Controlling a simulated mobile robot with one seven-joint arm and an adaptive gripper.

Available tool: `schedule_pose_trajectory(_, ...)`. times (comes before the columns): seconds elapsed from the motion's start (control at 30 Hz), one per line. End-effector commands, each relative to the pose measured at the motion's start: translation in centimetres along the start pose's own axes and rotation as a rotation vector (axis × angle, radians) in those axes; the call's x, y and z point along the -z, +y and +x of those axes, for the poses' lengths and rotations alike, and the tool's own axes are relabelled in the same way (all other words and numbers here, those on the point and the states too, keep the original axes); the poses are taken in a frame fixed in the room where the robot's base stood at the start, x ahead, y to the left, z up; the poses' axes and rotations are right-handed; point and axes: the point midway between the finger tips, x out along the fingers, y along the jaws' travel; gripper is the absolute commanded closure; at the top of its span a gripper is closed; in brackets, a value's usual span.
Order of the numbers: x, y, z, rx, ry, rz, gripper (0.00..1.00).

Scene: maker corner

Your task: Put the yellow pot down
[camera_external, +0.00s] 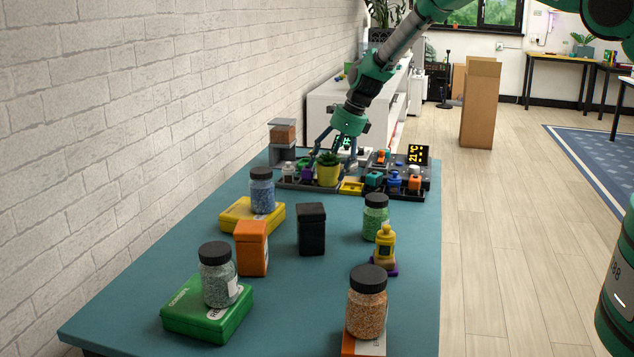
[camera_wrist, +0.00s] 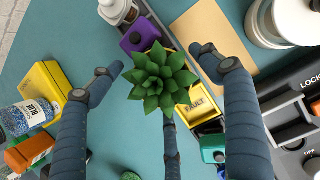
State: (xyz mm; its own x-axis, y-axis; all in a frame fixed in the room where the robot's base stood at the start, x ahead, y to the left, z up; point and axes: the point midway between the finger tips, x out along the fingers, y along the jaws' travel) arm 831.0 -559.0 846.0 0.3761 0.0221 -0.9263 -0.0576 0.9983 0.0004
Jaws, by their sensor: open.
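The yellow pot (camera_external: 327,176) holds a green plant (camera_external: 328,159) and looks upright at the front edge of the grey organiser, at the far end of the table. I cannot tell exactly what its base rests on. In the wrist view the plant's leaves (camera_wrist: 163,77) hide nearly all of the pot. My gripper (camera_external: 334,148) is open, pointing down over the plant.
The organiser (camera_external: 291,184) carries several small blocks and bottles close beside the pot. A yellow tray marked FAULT (camera_wrist: 197,100) is right of the plant. Jars, boxes and an orange bin (camera_external: 251,248) stand nearer on the teal table (camera_external: 190,262). A brick wall borders the left.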

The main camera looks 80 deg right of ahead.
Motion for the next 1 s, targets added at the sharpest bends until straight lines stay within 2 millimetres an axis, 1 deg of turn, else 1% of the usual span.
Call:
schedule_pose_trajectory(0.27,-0.1,-0.1,-3.4,0.001,-0.001,0.000,0.22)
schedule_pose_trajectory(0.6,-0.1,-0.1,-8.7,0.001,-0.001,-0.001,0.22)
schedule_pose_trajectory(0.7,-0.1,0.0,-9.9,0.001,-0.001,-0.001,0.22)
schedule_pose_trajectory(0.9,-0.1,-0.1,-11.5,0.001,-0.001,-0.001,0.22)
schedule_pose_trajectory(1.0,-0.1,-0.1,-11.9,0.001,-0.001,-0.001,0.22)
